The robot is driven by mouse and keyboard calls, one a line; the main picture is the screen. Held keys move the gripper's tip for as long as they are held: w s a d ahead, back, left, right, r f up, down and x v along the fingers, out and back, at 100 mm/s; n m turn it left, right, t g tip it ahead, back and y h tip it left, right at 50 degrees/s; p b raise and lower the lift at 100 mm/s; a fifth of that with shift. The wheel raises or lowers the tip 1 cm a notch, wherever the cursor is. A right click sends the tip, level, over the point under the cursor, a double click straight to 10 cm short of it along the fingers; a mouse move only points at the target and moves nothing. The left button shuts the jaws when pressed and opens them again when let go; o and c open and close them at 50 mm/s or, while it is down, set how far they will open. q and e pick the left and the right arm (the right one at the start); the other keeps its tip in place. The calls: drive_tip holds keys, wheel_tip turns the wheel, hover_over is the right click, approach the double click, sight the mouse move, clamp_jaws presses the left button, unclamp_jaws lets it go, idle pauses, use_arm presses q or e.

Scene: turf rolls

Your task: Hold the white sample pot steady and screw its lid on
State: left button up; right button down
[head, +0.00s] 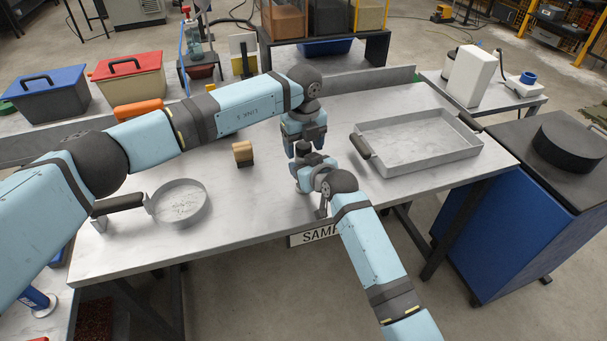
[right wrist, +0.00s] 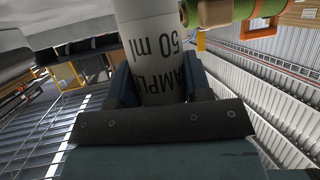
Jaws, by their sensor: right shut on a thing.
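The white sample pot (right wrist: 155,55), printed "SAMPLE 50 ml", stands out in the right wrist view, and its upper end runs out of the frame. My right gripper (right wrist: 158,92) is shut around it. In the head view my right gripper (head: 306,170) is above the table's front middle, and the pot is mostly hidden between the two grippers. My left gripper (head: 303,145) points down directly above my right gripper, close to it. Its fingertips are too small and covered to show whether they are open or shut. I cannot make out the lid.
A round pan (head: 180,203) lies left on the table (head: 240,215). A large metal tray (head: 420,150) with a dark handle is on the right. Lidded bins (head: 48,98) are at the back left. Bare table lies between pan and grippers.

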use_arm(q)
drive_tip(key=shift+r, duration=0.1)
drive_tip(key=shift+r, duration=2.2)
drive_tip(key=shift+c, duration=0.4)
drive_tip(key=shift+d+r+n, duration=0.4)
drive_tip(key=shift+r, duration=0.35)
drive_tip(key=shift+r+n, duration=0.6)
drive_tip(key=shift+a+r+n, duration=0.4)
drive_tip(key=shift+n, duration=0.2)
